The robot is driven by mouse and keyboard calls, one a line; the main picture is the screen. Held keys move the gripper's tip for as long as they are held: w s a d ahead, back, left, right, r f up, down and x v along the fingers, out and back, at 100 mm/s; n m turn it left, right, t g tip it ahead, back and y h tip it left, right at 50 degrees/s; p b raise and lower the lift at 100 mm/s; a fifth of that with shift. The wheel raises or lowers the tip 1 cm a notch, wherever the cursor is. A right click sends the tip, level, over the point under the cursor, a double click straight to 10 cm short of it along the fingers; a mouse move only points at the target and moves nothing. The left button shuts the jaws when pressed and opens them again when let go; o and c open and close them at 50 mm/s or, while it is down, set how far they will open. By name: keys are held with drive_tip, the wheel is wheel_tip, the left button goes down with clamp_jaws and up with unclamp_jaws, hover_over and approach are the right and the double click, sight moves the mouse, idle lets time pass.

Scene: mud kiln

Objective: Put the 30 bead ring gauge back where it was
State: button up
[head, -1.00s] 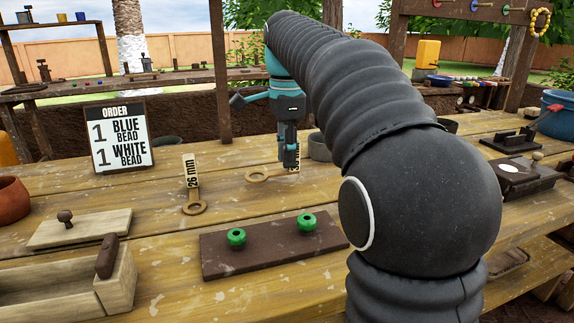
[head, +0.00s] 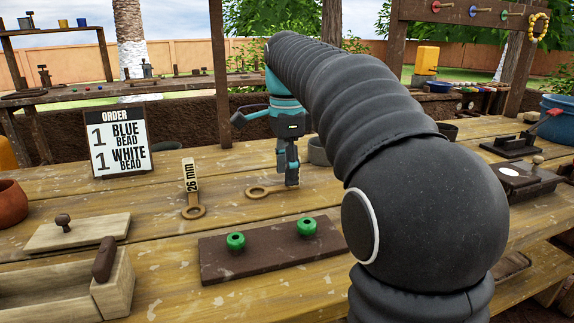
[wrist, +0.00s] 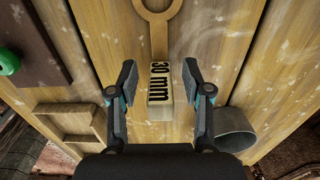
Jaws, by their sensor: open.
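The 30 mm ring gauge lies on the table, its ring (head: 258,191) toward the left in the head view and its handle mostly hidden behind my gripper (head: 288,176). In the wrist view the handle of the 30 mm gauge (wrist: 160,50) shows its "30 mm" label. My gripper (wrist: 160,80) is open there, with one finger on each side of the labelled handle end. I see gaps between the fingers and the handle. The 26 mm ring gauge (head: 192,207) lies to the left, its labelled handle tilted up.
A dark board (head: 262,258) with two green beads (head: 236,241) lies in front. A grey round cup (head: 317,151) stands close to my gripper, on the right. The order sign (head: 120,140) and a wooden lid (head: 78,231) are at left.

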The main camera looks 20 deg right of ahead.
wheel_tip(320, 180, up, 12)
drive_tip(key=p, duration=0.3)
drive_tip(key=shift+r, duration=0.2)
